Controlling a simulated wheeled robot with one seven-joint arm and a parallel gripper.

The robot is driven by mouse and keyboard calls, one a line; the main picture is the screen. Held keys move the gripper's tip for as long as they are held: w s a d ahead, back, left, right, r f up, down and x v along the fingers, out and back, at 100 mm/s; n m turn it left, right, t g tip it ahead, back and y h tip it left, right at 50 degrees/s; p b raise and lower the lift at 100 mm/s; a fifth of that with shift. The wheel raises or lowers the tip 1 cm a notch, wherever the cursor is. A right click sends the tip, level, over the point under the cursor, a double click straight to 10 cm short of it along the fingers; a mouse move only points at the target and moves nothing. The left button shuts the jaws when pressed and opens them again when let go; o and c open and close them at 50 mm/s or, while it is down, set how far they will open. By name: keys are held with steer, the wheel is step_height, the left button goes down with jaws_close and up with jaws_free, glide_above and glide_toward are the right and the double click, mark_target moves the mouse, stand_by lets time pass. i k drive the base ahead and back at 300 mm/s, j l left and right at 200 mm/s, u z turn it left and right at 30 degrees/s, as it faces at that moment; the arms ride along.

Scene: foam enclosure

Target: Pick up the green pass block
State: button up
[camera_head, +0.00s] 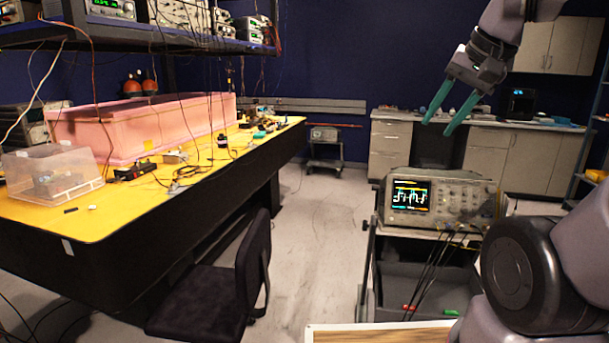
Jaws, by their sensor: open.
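A small green piece (451,312) shows low in the picture, at the front of the grey cart tray, close to my arm. It is too small to tell for certain whether it is the green pass block. My gripper (438,128) is at the upper right, raised in the air with its two teal fingers apart and pointing down to the left. Nothing is between the fingers. In the picture the gripper is far above the green piece, and the oscilloscope lies between them.
A small red piece (409,307) lies left of the green one. An oscilloscope (440,198) with hanging cables stands on the cart above the tray. A yellow bench (130,207) with a pink foam enclosure (150,125) and a black chair (215,295) are left. Floor between is clear.

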mark_target(447, 311)
steer(key=k+l+z, duration=0.35)
steer(key=z, duration=0.2)
steer(key=j, duration=0.7)
steer(key=i+j, duration=0.15)
steer(key=j, duration=1.25)
steer(key=i+z, duration=0.05)
steer(key=i, duration=0.05)
